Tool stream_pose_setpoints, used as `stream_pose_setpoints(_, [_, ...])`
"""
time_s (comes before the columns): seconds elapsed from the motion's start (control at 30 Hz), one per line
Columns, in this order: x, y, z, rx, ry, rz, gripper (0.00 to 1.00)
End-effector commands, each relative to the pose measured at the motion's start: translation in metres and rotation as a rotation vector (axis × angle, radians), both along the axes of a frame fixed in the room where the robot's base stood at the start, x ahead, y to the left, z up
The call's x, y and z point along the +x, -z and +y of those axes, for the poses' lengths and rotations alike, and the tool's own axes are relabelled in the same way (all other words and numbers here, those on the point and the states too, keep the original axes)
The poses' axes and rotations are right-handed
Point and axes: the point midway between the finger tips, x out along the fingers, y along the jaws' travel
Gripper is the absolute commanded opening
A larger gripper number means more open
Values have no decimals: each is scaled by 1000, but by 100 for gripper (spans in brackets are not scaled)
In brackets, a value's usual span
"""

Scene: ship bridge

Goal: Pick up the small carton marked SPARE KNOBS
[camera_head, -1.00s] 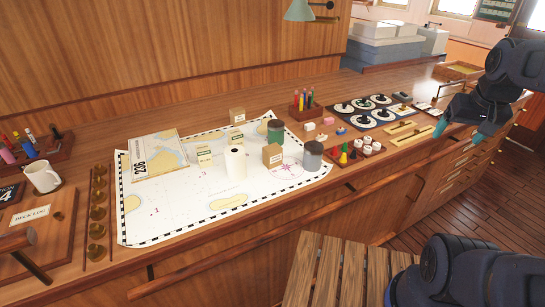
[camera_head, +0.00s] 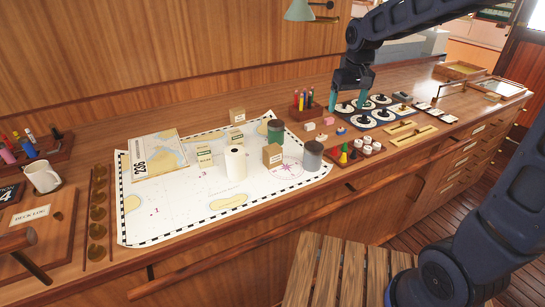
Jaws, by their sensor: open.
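Several small cartons stand on and by the white chart (camera_head: 165,215). One brown carton (camera_head: 272,155) stands near the compass rose, and another brown carton (camera_head: 237,115) is at the chart's back edge. Two pale cartons with labels, one on the left (camera_head: 204,158) and one farther back (camera_head: 234,139), stand near the middle. The lettering is too small to tell which is marked SPARE KNOBS. My gripper (camera_head: 348,101) is open and empty, with teal fingertips pointing down. It appears above the counter by the black dial panel (camera_head: 358,122), to the right of all the cartons.
A white cylinder (camera_head: 235,163), a green-banded jar (camera_head: 276,130) and a grey-lidded jar (camera_head: 312,156) stand close around the cartons. A pen rack (camera_head: 305,110) is just left of my gripper. A tray of coloured pegs (camera_head: 350,155) lies in front. The chart's front left is clear.

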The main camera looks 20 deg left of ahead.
Motion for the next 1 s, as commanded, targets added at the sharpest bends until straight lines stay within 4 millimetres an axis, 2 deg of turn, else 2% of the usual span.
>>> stream_pose_setpoints(0.03, [1,8,21,-9,-31,13,80])
stream_pose_setpoints(0.3, [-9,50,127,-47,-172,65,80])
stream_pose_setpoints(0.5, [-30,84,195,-76,-261,96,80])
stream_pose_setpoints(0.6, [-39,96,217,-85,-289,105,80])
stream_pose_setpoints(0.7, [-44,104,228,-91,-304,110,80])
stream_pose_setpoints(0.87, [-47,116,233,-94,-311,113,80])
stream_pose_setpoints(1.0, [-47,137,232,-94,-310,114,80])
